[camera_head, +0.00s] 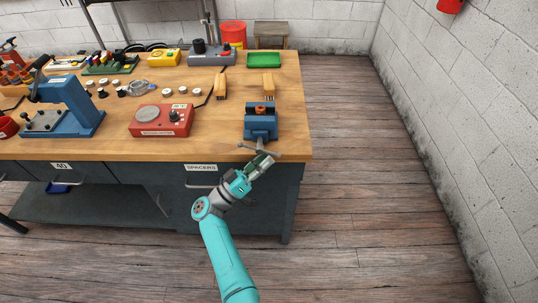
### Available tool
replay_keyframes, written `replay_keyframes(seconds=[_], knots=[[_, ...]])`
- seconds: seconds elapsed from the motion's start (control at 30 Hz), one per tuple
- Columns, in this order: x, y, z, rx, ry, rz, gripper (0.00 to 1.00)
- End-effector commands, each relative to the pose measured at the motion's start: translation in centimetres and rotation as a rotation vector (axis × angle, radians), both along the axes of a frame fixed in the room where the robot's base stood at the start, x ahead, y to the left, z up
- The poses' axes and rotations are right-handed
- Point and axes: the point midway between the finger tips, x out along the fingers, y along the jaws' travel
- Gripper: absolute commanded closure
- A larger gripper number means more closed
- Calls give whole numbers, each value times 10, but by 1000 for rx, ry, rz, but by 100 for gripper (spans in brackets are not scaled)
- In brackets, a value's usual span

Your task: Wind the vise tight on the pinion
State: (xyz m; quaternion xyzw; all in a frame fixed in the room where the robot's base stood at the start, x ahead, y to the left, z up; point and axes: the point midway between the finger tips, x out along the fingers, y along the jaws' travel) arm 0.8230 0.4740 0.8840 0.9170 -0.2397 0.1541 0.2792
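The blue vise (260,129) stands at the front right edge of the workbench. A small orange-brown part (260,110), which may be the pinion, shows between its jaws. I cannot tell how closely the jaws meet it. The vise's grey handle bar (246,147) sticks out in front of the bench edge, slanting down to the right.
The wooden bench top (220,145) also carries a red box with a round plate (161,120), a blue press (70,105), a green tray (264,60) and two wooden-handled brushes (220,86). A drawer labelled SPACERS (201,168) is below. The floor to the right is clear.

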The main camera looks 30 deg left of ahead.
Motion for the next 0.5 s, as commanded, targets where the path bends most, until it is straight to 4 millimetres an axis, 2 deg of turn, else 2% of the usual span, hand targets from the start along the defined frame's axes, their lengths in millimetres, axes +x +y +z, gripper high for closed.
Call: replay_keyframes(seconds=[0.3,0.5], knots=[[-36,15,-16,2,-4,-2,66],[-45,18,-20,2,-5,-4,66]])
